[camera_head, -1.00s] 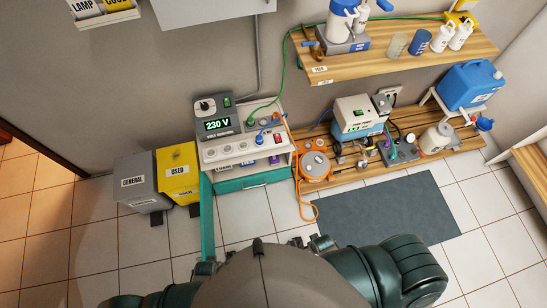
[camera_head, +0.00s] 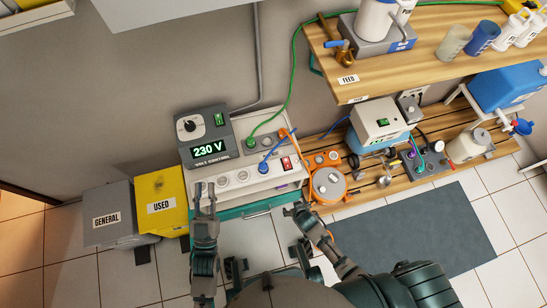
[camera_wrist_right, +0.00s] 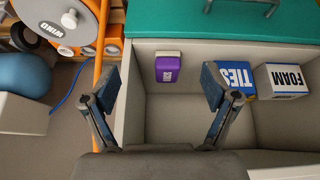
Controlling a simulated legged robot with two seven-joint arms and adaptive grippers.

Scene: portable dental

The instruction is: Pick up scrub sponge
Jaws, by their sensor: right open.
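A small purple block with a white edge and a label too small to read (camera_wrist_right: 168,68), probably the scrub sponge, sits against the wall of a grey open compartment (camera_wrist_right: 185,120) in the right wrist view. My right gripper (camera_wrist_right: 161,88) is open and empty; the purple block shows between and beyond its fingertips, apart from them. In the head view my right gripper (camera_head: 297,210) is at the right front of the cabinet. My left gripper (camera_head: 205,190) has its fingers apart, empty, in front of the cabinet's left side. The compartment's inside is mostly hidden in the head view.
A TIES box (camera_wrist_right: 237,78) and a FOAM box (camera_wrist_right: 281,80) stand in the same compartment. A teal panel (camera_wrist_right: 260,22) borders it. An orange cable reel (camera_head: 328,184) is close on the right. Yellow USED bin (camera_head: 162,195) is on the left.

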